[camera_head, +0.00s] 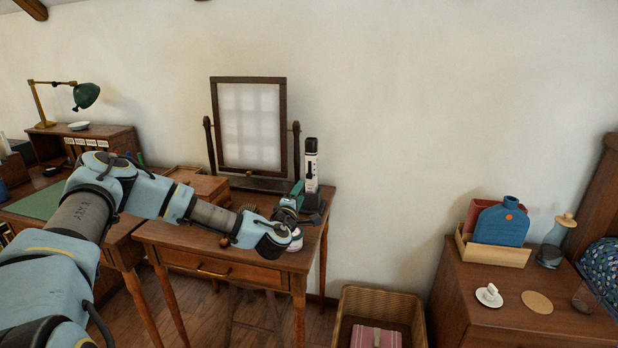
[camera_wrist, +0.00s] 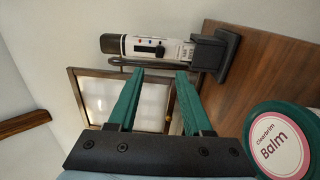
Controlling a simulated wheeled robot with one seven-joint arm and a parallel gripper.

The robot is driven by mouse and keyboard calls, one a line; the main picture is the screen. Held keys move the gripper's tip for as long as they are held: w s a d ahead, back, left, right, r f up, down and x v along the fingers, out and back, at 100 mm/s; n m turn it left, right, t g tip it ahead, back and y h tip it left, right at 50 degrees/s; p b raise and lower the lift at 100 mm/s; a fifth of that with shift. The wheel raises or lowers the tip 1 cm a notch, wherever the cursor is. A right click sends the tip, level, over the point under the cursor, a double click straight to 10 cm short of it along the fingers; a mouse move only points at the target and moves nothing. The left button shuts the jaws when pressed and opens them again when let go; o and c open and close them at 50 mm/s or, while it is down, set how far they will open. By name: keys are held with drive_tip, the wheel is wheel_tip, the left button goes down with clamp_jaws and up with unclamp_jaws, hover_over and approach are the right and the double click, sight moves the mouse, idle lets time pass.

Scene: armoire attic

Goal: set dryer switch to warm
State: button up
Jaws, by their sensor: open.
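The dryer (camera_head: 311,165) is a white and black upright cylinder in a black stand (camera_head: 313,200) at the right end of the dressing table. In the wrist view the dryer (camera_wrist: 172,48) lies sideways across the top, its stand (camera_wrist: 225,53) at right. A black slider switch (camera_wrist: 150,50) shows on its white body, beside a row of small coloured dots. I cannot tell which setting it is on. My gripper (camera_wrist: 161,75) has two green fingers, open and empty, pointing toward the dryer. They appear apart from it. In the head view my gripper (camera_head: 298,190) is just left of the dryer.
A mirror (camera_head: 249,125) in a wooden frame stands behind, left of the dryer. A balm jar (camera_wrist: 283,145) with a green rim is close to my gripper at right. A wooden box (camera_head: 205,187) sits left on the table. A wicker basket (camera_head: 380,305) stands on the floor.

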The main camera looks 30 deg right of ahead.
sight(309, 177)
drive_tip(key=p+x, duration=0.2)
drive_tip(key=x, duration=0.8)
drive_tip(key=shift+p, duration=0.4)
drive_tip(key=shift+c, duration=0.3)
clamp_jaws()
idle(0.6)
